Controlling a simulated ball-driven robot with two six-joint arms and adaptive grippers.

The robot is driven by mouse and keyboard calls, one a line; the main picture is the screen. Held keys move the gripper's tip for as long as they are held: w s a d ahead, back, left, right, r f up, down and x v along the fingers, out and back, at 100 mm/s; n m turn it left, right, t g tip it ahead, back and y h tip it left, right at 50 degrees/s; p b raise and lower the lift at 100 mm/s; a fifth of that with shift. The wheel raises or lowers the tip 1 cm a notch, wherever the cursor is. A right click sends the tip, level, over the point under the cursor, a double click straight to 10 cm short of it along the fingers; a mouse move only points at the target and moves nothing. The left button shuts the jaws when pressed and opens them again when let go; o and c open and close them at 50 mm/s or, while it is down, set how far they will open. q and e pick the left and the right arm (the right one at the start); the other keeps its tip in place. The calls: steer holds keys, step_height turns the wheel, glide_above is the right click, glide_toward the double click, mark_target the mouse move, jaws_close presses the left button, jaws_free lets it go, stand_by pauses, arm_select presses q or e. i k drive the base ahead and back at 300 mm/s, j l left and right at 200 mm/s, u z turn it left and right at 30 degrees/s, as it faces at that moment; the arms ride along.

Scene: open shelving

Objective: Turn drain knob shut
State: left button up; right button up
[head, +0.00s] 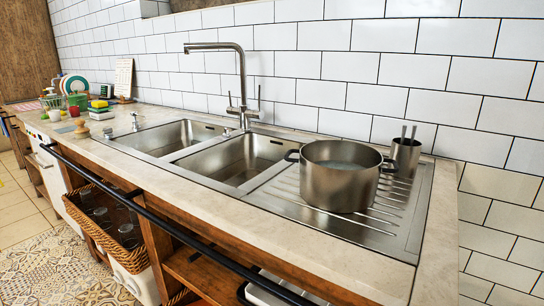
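The steel double-basin sink (226,158) is set into the counter, with two basins side by side and a ribbed drainboard on the right. A small chrome fitting (135,122) stands at the sink's left end, and a lower, knob-like one (108,133) sits nearer the front. Another small piece (227,132) is at the foot of the faucet (241,85). I cannot tell which of these is the drain knob, nor how it is turned. The drain openings are too small to make out. Neither of my grippers is in view.
A large steel pot (341,177) and a utensil cup (405,156) stand on the drainboard. Sponges (100,110) and dishes (75,84) are at the counter's far left. A dark rail (150,212) runs along the front, above a basket of glasses (118,222). The front counter strip is clear.

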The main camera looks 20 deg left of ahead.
mark_target(107, 131)
steer(key=u, duration=1.65)
steer(key=i+j+u, duration=0.1)
steer(key=i+j, duration=0.35)
